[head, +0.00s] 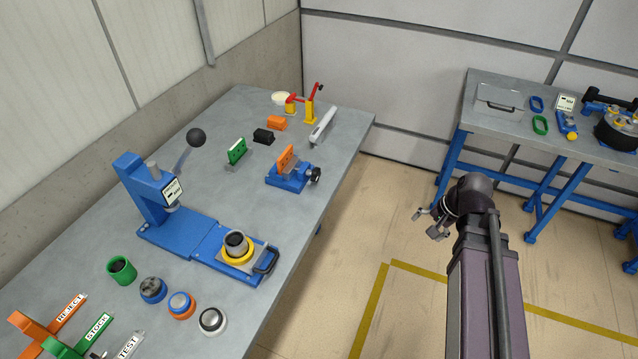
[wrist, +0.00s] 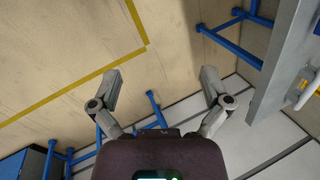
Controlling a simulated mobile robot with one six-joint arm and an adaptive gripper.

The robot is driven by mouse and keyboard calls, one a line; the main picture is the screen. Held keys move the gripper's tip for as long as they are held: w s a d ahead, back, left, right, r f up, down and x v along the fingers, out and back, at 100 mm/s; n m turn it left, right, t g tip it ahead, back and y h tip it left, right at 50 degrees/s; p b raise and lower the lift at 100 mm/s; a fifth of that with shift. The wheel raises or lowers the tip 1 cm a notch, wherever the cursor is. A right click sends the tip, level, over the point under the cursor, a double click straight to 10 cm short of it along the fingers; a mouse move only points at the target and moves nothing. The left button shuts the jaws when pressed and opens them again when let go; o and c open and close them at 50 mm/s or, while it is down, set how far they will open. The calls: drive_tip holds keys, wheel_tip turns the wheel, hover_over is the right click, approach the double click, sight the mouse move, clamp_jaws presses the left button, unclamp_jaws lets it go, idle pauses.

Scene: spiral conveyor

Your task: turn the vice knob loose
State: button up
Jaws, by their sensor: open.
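The blue vice (head: 287,182) stands on the left workbench near its right edge. An orange plate with slots (head: 286,158) stands upright in it. The black vice knob (head: 315,174) is on the vice's right side, facing the bench edge. My gripper (head: 432,222) is off the bench, over the floor to the right of the vice, well apart from the knob. In the wrist view my gripper (wrist: 162,84) has its two fingers spread wide with nothing between them. The vice and knob cannot be made out in the wrist view.
The left workbench (head: 345,140) also holds a blue lever press (head: 150,200), a green plate (head: 237,152), a red and yellow clamp (head: 308,105) and a grey bar (head: 324,124). A second bench (head: 480,115) stands at the right. The floor between them is clear.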

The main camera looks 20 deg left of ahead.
drive_tip(key=w+a+f+m+y+b, duration=0.2)
drive_tip(key=w+a+m+y+b, duration=0.15)
drive_tip(key=a+b, duration=0.2)
drive_tip(key=w+a+f+m+y+b, duration=0.3)
drive_tip(key=a+m+b, duration=0.1)
drive_tip(key=a, duration=0.3)
drive_tip(key=m+y+b, duration=0.8)
drive_tip(key=m+b, duration=0.1)
drive_tip(key=b, duration=0.1)
approach(318, 175)
drive_tip(key=d, duration=0.3)
drive_tip(key=shift+s+r+t+h, duration=0.1)
drive_tip(key=shift+s+t+h, duration=0.15)
drive_tip(key=shift+t, duration=0.15)
drive_tip(key=shift+a, duration=0.15)
drive_tip(key=a, duration=0.9)
drive_tip(key=w+a, duration=0.1)
drive_tip(key=a, duration=0.3)
drive_tip(key=shift+a, duration=0.2)
drive_tip(key=shift+c, duration=0.3)
drive_tip(key=shift+d, duration=0.1)
drive_tip(key=c, duration=1.1)
